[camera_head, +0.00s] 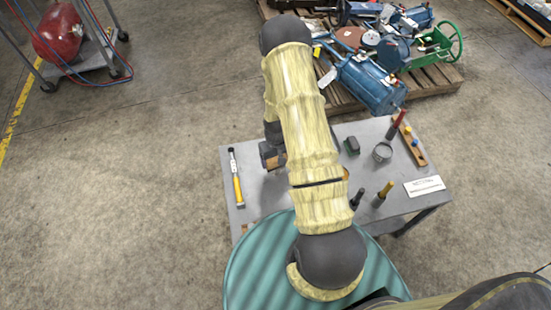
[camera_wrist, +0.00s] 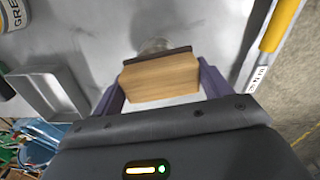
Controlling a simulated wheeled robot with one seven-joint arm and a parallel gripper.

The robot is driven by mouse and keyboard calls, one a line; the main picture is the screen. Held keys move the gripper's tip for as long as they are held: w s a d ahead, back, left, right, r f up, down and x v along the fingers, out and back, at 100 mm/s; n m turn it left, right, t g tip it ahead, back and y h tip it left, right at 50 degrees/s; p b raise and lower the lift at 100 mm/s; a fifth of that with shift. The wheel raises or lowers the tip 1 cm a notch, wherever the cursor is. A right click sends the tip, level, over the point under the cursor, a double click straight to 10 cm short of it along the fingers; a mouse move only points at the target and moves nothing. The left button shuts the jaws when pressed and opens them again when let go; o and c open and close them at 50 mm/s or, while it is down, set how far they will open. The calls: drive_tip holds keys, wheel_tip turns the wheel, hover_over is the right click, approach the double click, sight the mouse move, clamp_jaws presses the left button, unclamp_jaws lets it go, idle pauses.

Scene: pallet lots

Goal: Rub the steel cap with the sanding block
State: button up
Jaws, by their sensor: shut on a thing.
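My gripper (camera_wrist: 158,88) is shut on the sanding block (camera_wrist: 160,78), a wooden block with a dark layer along its far edge, held between the two purple fingers. A rounded grey shape, which looks like the steel cap (camera_wrist: 154,45), shows just beyond the block in the wrist view, partly hidden by it. I cannot tell whether block and cap touch. In the head view my gripper (camera_head: 269,152) is over the left part of the grey table (camera_head: 260,200), and my arm hides the cap.
A loaded pallet (camera_head: 437,85) stands behind.

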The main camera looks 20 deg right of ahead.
drive_tip(key=shift+d, duration=0.7)
drive_tip(key=shift+r+p, duration=2.35)
drive_tip(key=shift+r, duration=0.65)
